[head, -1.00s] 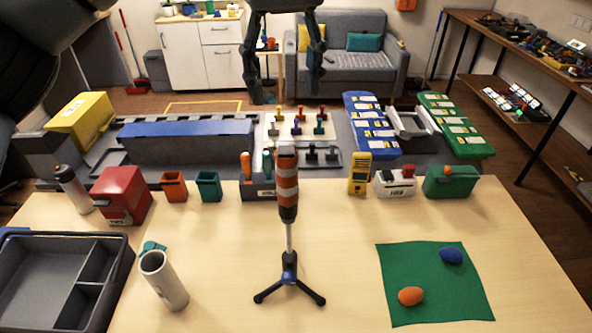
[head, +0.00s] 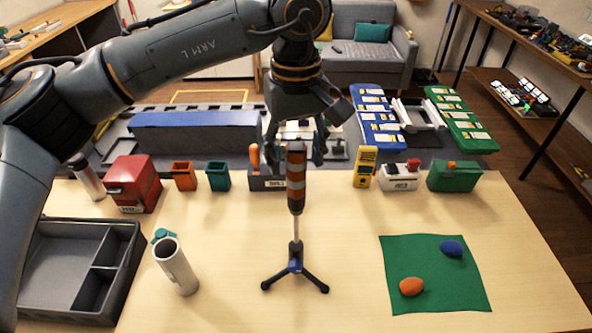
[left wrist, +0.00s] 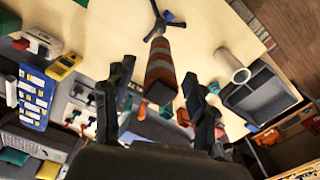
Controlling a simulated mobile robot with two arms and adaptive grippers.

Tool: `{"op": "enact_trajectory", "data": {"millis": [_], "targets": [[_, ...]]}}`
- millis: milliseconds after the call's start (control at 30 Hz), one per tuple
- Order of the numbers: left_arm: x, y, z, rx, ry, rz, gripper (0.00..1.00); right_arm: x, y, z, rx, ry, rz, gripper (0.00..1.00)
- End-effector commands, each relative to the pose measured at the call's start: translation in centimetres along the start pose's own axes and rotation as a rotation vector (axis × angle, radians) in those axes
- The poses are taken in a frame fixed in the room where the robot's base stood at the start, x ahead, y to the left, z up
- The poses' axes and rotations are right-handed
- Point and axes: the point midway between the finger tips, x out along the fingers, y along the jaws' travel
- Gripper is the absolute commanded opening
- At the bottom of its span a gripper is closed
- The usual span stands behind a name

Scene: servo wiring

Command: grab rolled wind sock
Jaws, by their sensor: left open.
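The rolled wind sock (head: 296,180), striped orange-brown and pale grey, stands upright on a thin pole above a black and blue tripod (head: 295,270) on the table. My left gripper (head: 295,156) is open at the sock's upper end, with one finger on each side of it in the head view. In the left wrist view the sock (left wrist: 161,70) shows between the spread fingers of the gripper (left wrist: 156,78), with visible gaps on both sides. Whether the sock's top lies fully between the fingers in depth is unclear. My right gripper is not in view.
A white tube (head: 176,266) and a grey divided tray (head: 65,268) are left of the tripod. A green mat (head: 425,290) with orange and blue egg-shaped items lies right. A tool holder (head: 265,182), bins and boxes line the back edge. Table around the tripod is clear.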

Motion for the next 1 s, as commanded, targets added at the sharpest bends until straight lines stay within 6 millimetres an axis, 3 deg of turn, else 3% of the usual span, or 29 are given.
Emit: {"op": "enact_trajectory", "data": {"millis": [200, 500, 800, 1000], "targets": [[0.1, 0.0, 0.0, 0.000, 0.001, 0.000, 0.57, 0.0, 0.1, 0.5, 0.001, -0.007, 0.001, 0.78], [0.1, 0.0, 0.0, 0.000, 0.001, 0.000, 0.00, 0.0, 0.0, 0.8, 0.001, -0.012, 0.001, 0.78], [-0.1, 0.0, 0.0, 0.000, 0.002, 0.000, 0.00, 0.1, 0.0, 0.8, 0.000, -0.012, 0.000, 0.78], [-1.7, 0.1, -0.1, -0.001, 0.004, 0.001, 0.00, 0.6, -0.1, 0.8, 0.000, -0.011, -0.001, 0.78]]}}
